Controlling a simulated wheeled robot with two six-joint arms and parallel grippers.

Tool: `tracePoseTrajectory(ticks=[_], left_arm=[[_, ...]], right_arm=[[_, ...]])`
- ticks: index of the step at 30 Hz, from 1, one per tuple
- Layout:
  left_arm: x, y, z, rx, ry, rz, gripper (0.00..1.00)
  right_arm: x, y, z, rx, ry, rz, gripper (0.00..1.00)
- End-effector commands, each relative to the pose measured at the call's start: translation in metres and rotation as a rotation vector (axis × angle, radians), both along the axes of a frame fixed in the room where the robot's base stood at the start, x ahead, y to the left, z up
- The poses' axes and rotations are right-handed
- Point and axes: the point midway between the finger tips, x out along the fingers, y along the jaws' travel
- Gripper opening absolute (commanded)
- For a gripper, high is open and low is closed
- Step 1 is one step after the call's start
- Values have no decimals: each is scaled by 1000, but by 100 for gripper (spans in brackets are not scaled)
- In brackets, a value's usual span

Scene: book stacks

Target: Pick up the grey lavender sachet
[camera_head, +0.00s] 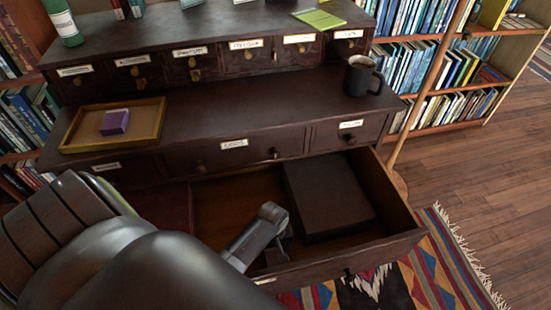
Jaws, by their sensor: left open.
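I cannot make out a grey lavender sachet in the head view. My left arm comes in from the lower left and hides part of the open drawer (400,203) and its front. My left gripper (279,225) is open and sits over the drawer's inside, near its front wall and left of a dark flat box (328,196). I see nothing held between its fingers. My right gripper does not show.
A wooden tray (72,131) with a purple block (115,122) stands on the desk top at left. A dark mug (362,76) stands at right. A dark reddish item (168,208) lies in the drawer's left part. Bookshelves flank the desk.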

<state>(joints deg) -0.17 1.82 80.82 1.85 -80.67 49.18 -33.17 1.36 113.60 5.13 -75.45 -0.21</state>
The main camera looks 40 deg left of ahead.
Motion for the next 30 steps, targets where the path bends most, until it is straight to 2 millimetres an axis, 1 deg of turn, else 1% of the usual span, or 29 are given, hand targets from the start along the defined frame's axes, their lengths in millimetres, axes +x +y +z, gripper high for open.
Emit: tracePoseTrajectory(ticks=[8, 19, 30], left_arm=[[0, 0, -1, 1, -1, 0, 78], [0, 0, -1, 0, 0, 0, 30], [0, 0, 3, 0, 0, 0, 30]], right_arm=[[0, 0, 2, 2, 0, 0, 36], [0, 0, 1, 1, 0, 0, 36], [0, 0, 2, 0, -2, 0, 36]])
